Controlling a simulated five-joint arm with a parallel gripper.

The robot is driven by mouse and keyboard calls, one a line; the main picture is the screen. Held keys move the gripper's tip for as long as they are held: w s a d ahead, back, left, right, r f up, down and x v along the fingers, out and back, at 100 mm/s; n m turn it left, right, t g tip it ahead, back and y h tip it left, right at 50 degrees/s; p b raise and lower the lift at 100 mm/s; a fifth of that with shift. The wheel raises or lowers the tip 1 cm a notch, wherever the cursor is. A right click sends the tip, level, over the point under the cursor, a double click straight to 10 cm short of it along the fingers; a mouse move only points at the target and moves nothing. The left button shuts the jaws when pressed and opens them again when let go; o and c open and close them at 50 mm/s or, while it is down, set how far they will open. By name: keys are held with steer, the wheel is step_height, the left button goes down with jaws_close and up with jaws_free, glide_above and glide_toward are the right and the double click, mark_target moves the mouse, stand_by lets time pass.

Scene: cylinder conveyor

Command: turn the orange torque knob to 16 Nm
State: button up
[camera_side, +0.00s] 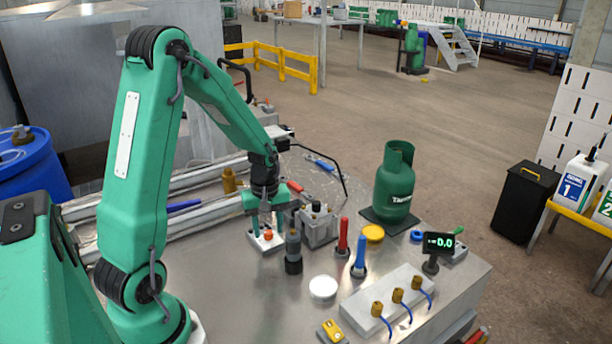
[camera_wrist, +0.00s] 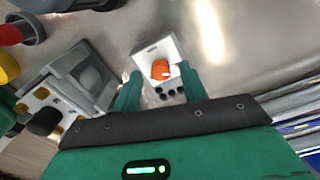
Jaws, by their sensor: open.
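The orange knob (camera_side: 268,235) sits on a small white box (camera_side: 266,243) on the metal table. In the wrist view the knob (camera_wrist: 160,69) has a white mark on its right side, and dark buttons are on the box (camera_wrist: 146,51) below it. My gripper (camera_side: 266,222) is open directly over the box. In the wrist view its two fingers (camera_wrist: 160,78) stand to the left and right of the knob, with gaps on both sides. How far the fingertips are above the box is hard to tell. A small black display (camera_side: 438,242) shows digits that look like 0.0.
A grey holder (camera_side: 319,228) with upright tools and a dark bottle (camera_side: 293,250) stand close right of my gripper. Red (camera_side: 343,236) and blue (camera_side: 359,256) handled tools, a white disc (camera_side: 322,287) and a green gas cylinder (camera_side: 394,185) stand further right. Metal bars lie behind on the left.

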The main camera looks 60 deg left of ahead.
steer(key=shift+f, duration=0.45)
jaws_close()
